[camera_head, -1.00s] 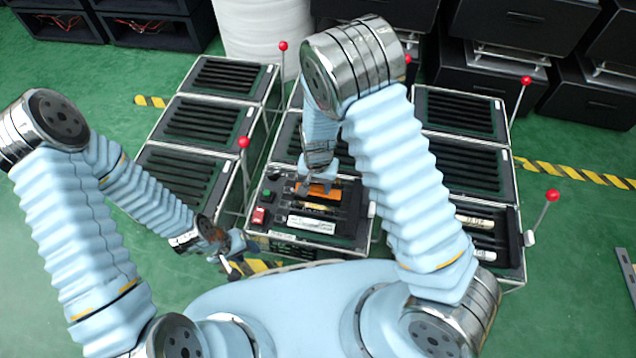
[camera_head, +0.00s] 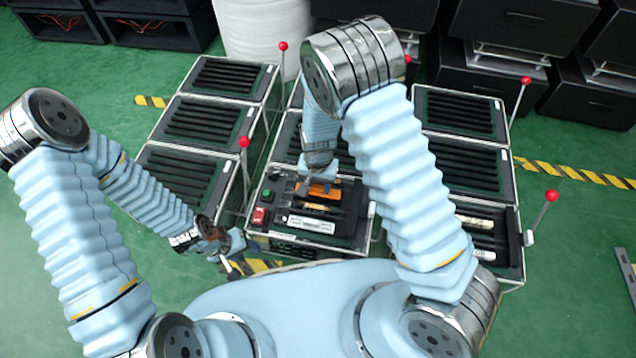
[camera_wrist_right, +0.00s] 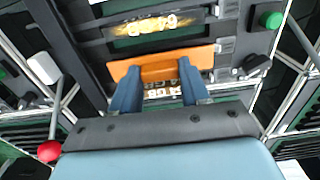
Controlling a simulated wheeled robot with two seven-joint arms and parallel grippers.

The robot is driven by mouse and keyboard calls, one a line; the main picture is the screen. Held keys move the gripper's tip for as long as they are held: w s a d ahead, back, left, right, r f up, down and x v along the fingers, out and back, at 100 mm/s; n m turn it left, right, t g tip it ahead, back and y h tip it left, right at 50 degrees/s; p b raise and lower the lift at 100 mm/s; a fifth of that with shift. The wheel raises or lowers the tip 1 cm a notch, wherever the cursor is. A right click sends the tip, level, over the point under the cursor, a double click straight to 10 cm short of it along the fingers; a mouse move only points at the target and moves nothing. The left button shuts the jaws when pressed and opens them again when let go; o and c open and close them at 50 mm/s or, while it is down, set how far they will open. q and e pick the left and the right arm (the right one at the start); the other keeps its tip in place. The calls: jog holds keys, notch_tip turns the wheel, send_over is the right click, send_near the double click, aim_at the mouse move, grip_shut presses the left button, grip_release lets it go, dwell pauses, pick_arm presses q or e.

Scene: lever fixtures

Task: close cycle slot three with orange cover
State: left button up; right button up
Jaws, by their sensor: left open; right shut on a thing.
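The orange cover (camera_head: 319,189) is at the front centre box, across the upper part of its slots. Whether the cover is seated or raised is unclear, and slot numbers are not readable. A white-labelled bar (camera_head: 305,223) lies in the box nearer me. My left gripper (camera_head: 233,265) is open and empty, low at the box's left.
The front centre box (camera_head: 330,243) has a red switch (camera_head: 259,215) and a green button (camera_wrist_right: 270,19). Red-knobbed levers (camera_head: 244,142) stand beside the boxes, one close to the right gripper (camera_wrist_right: 50,151). Slotted boxes (camera_head: 180,181) flank both sides.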

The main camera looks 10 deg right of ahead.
aim_at(318, 188)
jog(key=shift+f+b, duration=0.9)
jog(key=shift+f, duration=0.3)
jog(key=o, duration=1.1)
jog(key=shift+r, duration=0.1)
notch_tip(318, 188, up, 14)
jog(key=p, duration=0.3)
jog(key=shift+s, duration=0.1)
